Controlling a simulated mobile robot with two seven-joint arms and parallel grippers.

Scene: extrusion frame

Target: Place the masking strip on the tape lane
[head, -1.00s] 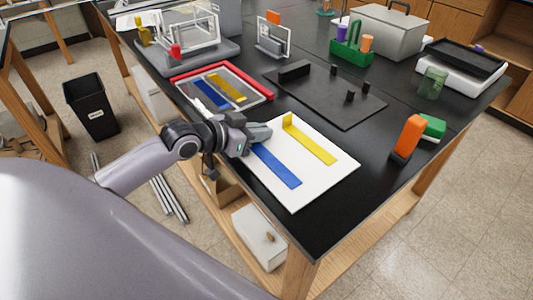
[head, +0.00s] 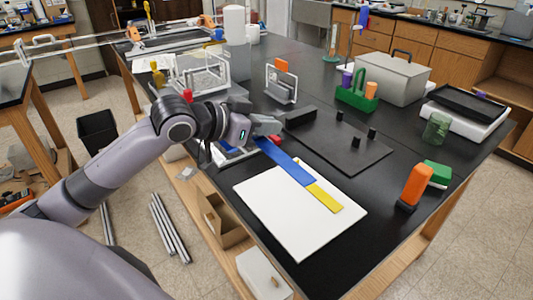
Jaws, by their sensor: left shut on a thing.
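My left gripper (head: 268,132) is shut on the far-left end of a long flat blue strip (head: 291,165), apparently the masking strip. The strip slants from the gripper down to the right, seemingly raised above the white board (head: 285,225). A yellow strip (head: 324,198) shows on the board at the blue strip's right end; the blue one hides the rest of it. Whether the two touch, I cannot tell. My right gripper is not in view.
A dark plate with small black posts (head: 346,147) lies beyond the board. An orange-and-black upright tool (head: 414,187) and a green block (head: 438,173) stand at right. A clear-walled frame (head: 203,70) stands behind my left arm. The black table is bare at front right.

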